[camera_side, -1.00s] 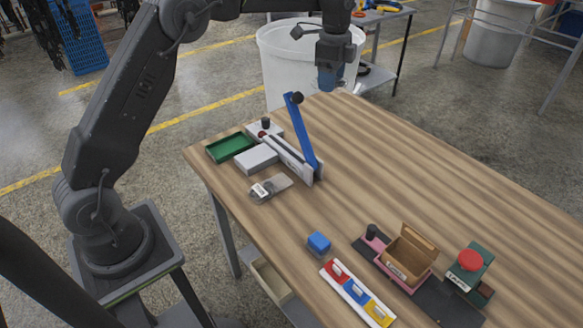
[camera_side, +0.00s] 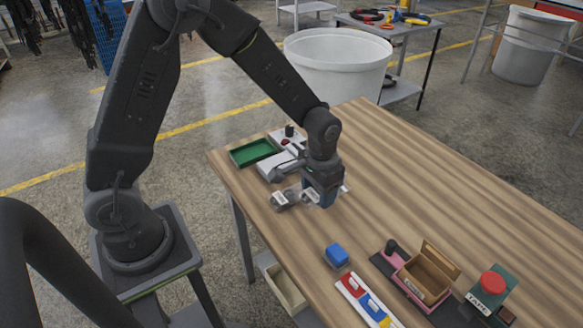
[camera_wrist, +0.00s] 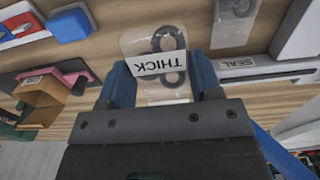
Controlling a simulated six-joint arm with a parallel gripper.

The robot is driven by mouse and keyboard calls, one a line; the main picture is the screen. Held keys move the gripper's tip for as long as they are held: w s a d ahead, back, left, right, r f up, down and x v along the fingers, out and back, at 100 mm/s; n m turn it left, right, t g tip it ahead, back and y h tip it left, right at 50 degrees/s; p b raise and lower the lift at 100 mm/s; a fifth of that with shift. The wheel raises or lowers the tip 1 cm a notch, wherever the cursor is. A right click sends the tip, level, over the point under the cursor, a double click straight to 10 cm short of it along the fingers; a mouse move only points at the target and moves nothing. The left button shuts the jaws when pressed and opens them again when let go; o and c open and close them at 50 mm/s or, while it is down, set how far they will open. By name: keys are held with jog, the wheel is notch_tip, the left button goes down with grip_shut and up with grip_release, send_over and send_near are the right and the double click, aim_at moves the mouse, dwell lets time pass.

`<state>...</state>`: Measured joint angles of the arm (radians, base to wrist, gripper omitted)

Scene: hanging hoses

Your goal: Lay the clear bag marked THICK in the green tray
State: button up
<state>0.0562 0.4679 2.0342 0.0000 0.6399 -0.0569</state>
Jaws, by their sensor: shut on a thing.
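My gripper (camera_side: 322,200) is low over the near-left part of the table, beside the sealer. In the wrist view its blue fingers (camera_wrist: 162,78) are shut on a clear bag marked THICK (camera_wrist: 157,50), with black rings inside and its label upside down. I cannot tell whether this bag still touches the table. A second clear bag with dark contents (camera_wrist: 235,18) lies beside it, its label not readable. The green tray (camera_side: 252,151) lies at the table's left edge, beyond the gripper, and looks empty.
A blue block (camera_side: 337,254), a coloured rack (camera_side: 364,302) and an open brown box (camera_side: 428,276) stand in front.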

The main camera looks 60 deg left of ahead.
notch_tip(320, 180, up, 23)
jog(key=s+a, duration=0.2)
jog(key=a, duration=1.8)
jog(key=s+a, duration=0.6)
jog(key=a, duration=0.3)
jog(key=s+a, duration=0.5)
jog(key=a, duration=0.3)
send_over(247, 156)
notch_tip(247, 156, down, 25)
jog(key=shift+w+d+f, duration=0.1)
jog(key=shift+f, duration=2)
jog(key=shift+f, duration=0.15)
